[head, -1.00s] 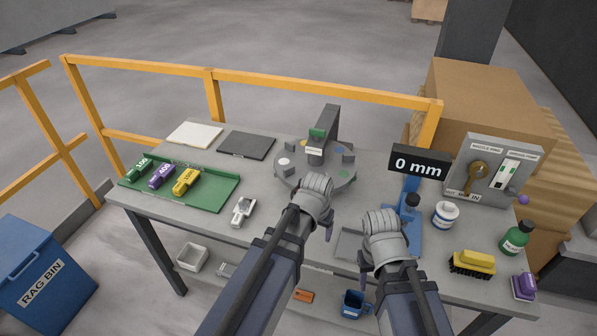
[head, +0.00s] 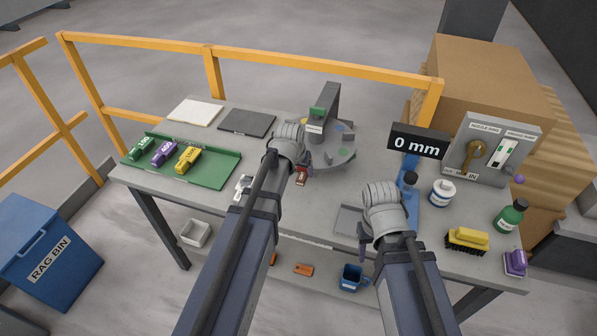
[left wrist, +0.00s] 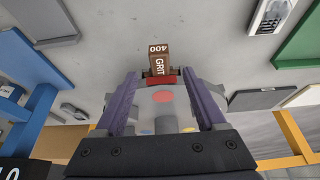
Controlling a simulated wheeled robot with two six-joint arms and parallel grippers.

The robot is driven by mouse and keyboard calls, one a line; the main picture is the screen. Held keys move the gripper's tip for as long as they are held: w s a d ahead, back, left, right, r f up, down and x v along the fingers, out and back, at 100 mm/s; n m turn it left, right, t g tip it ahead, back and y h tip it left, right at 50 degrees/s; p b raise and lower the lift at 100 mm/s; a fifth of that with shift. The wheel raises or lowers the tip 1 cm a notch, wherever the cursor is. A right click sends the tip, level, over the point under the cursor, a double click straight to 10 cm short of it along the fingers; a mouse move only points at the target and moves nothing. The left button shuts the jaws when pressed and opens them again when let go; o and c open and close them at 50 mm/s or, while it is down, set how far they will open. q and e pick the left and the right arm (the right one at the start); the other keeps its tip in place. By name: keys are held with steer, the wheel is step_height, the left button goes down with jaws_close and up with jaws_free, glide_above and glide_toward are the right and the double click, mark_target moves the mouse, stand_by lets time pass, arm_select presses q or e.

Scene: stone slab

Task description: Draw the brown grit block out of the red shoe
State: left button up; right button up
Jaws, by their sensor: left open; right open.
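The brown grit block (left wrist: 159,60), marked 400 GRIT, sits in the red shoe (left wrist: 163,79) at the rim of the round grey disc (left wrist: 168,101) in the left wrist view. Its outer part sticks out from the shoe. In the head view the brown and red pair (head: 302,175) shows small beside my left gripper (head: 308,158). My left gripper's purple fingers (left wrist: 161,76) are open, one on each side of the shoe, with gaps and nothing between them held. My right gripper (head: 366,247) is open and empty over the table's front right part.
A green tray (head: 215,172) with several labelled blocks lies at the left. A grey caliper-like tool (head: 241,184) is partly hidden by my left arm. A blue stand with a 0 mm display (head: 418,142), white jar (head: 442,193) and yellow brush (head: 467,238) stand at the right.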

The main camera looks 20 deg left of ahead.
mark_target(302, 176)
arm_select(q)
steer(key=b+x, duration=0.3)
steer(key=x, duration=0.1)
steer(key=shift+w+f, duration=0.1)
steer(key=shift+f, duration=0.2)
jaws_close()
stand_by(0.4)
